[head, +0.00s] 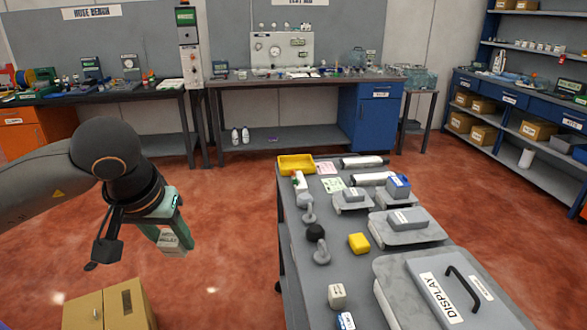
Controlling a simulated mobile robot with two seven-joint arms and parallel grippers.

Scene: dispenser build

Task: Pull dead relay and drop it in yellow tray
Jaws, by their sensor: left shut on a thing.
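My left gripper (167,228) hangs at the left of the head view, over the red floor and clear of the bench. It is shut on a small pale labelled block (172,240), which looks like the relay. The label is too small to read surely, and the fingers hide part of the block. The yellow tray (296,172) lies at the far left corner of the grey bench. It is to the right of the left gripper and farther back. My right gripper is not in view.
The grey bench (296,262) holds a large display unit (445,297), grey plates with units, a yellow cube (358,243), a white labelled cube (337,296) and a black-knobbed lever (318,240). A cardboard-coloured box (110,307) stands at lower left. Open floor lies between gripper and bench.

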